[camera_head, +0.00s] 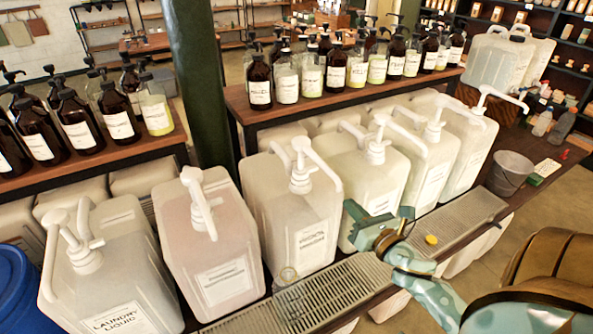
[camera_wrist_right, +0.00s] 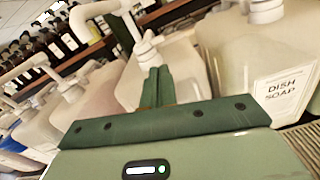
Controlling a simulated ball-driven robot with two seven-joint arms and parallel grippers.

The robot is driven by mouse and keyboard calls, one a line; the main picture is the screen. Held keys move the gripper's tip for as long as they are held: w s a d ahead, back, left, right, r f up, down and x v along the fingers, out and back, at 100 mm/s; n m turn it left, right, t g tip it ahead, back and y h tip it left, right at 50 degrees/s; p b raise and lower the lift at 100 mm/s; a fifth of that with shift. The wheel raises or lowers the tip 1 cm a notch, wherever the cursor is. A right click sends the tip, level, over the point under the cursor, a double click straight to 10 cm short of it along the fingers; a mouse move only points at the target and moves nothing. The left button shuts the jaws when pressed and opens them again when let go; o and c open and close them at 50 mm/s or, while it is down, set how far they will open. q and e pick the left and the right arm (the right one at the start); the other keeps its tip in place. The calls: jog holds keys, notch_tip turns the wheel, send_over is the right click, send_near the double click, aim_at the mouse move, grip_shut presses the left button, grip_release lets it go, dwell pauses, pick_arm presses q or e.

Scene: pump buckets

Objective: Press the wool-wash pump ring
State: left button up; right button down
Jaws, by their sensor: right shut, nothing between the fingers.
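Several pale jugs with white pumps stand in a row in the head view. One reads "laundry liquid" (camera_head: 108,270); a pinkish jug (camera_head: 208,240) stands beside it. I cannot tell from the labels which is the wool-wash jug. The third jug (camera_head: 290,215) has a white pump (camera_head: 301,165) with a bent spout. The wrist view shows a "dish soap" jug (camera_wrist_right: 255,60) at the right. My right gripper (camera_head: 352,212) is shut and empty, in front of the jugs near the third and fourth. Its closed fingers also show in the wrist view (camera_wrist_right: 158,85). My left gripper is out of view.
A metal drip tray (camera_head: 340,288) runs along the front of the jugs, with a clear glass (camera_head: 288,275) on it. A grey bucket (camera_head: 508,172) stands at the right. Brown bottles (camera_head: 335,70) line the shelf behind. A blue drum (camera_head: 15,285) is at far left.

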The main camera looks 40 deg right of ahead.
jog(key=shift+s+a+n, duration=0.1)
jog(key=shift+s+n, duration=0.1)
jog(key=shift+n, duration=1)
jog(key=shift+w, duration=0.1)
jog(key=p, duration=0.2)
send_near(316, 169)
jog(key=w, duration=0.6)
jog(key=shift+w+d, duration=0.35)
jog(key=shift+w, duration=0.05)
jog(key=shift+f, duration=0.1)
